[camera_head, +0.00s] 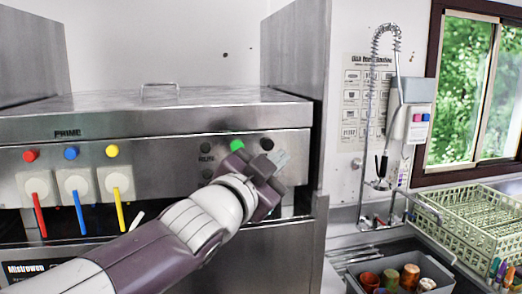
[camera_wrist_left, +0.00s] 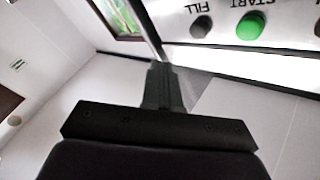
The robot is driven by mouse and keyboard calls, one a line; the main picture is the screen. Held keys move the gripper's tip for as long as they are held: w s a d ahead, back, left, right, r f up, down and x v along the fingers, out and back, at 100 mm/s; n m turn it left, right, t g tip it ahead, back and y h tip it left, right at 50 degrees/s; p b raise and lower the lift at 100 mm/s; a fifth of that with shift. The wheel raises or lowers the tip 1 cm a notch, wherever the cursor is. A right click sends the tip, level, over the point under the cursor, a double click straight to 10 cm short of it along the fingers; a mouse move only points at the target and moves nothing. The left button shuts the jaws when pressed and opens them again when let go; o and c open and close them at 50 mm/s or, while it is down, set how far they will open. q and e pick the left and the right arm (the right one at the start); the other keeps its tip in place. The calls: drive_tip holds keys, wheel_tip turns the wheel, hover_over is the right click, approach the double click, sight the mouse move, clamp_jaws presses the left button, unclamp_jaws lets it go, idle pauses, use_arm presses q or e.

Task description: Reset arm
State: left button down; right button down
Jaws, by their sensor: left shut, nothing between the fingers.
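My left arm (camera_head: 190,222) reaches in from the lower left of the head view. My left gripper (camera_head: 275,165) is shut and empty, in front of the right part of the dishwasher's control panel (camera_head: 180,155). The green button (camera_head: 237,145) shows just left of the gripper. In the left wrist view the gripper (camera_wrist_left: 163,75) points at the panel's lower edge, with the green button (camera_wrist_left: 250,26) labelled START and a dark button (camera_wrist_left: 201,27) labelled FILL beyond it. I cannot tell whether the fingers touch the panel. My right gripper is not in view.
Red, blue and yellow levers (camera_head: 78,212) hang at the panel's left. A steel side wall (camera_head: 300,90) rises behind the gripper. At right are a spray tap (camera_head: 375,110), a green dish rack (camera_head: 470,225) and a grey bin (camera_head: 400,272) of cups.

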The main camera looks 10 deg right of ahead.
use_arm(q)
drive_tip(key=a+f+n+g+y, duration=0.1)
drive_tip(key=a+f+y, duration=0.1)
drive_tip(key=f, duration=0.4)
drive_tip(key=a+f+n+g+y, duration=0.1)
drive_tip(key=f+n+y, duration=0.1)
drive_tip(key=f, duration=0.4)
drive_tip(key=w+a+f+n+y, duration=0.1)
drive_tip(key=a+f+n+y, duration=0.1)
drive_tip(key=f, duration=0.4)
drive_tip(key=shift+a+f+g, duration=0.15)
drive_tip(key=shift+a+g, duration=0.15)
drive_tip(key=shift+g, duration=0.1)
drive_tip(key=s+a+f+n+g+y+b, duration=0.1)
drive_tip(key=s+a+f+n+g+y, duration=0.1)
drive_tip(key=a+f, duration=0.35)
drive_tip(key=s+a+f+n+g+y, duration=0.1)
drive_tip(key=a+f+y, duration=0.15)
drive_tip(key=f, duration=0.55)
drive_tip(key=s+a+f+n+g+y+b, duration=0.2)
drive_tip(key=s+a+f+n+g, duration=0.5)
drive_tip(key=s+a+f, duration=0.8)
drive_tip(key=a+f, duration=0.1)
drive_tip(key=a, duration=0.1)
drive_tip(key=shift+s+a+n+y, duration=0.15)
drive_tip(key=shift+a+n+y, duration=0.15)
drive_tip(key=shift+a+y, duration=0.05)
drive_tip(key=shift+s+d, duration=0.1)
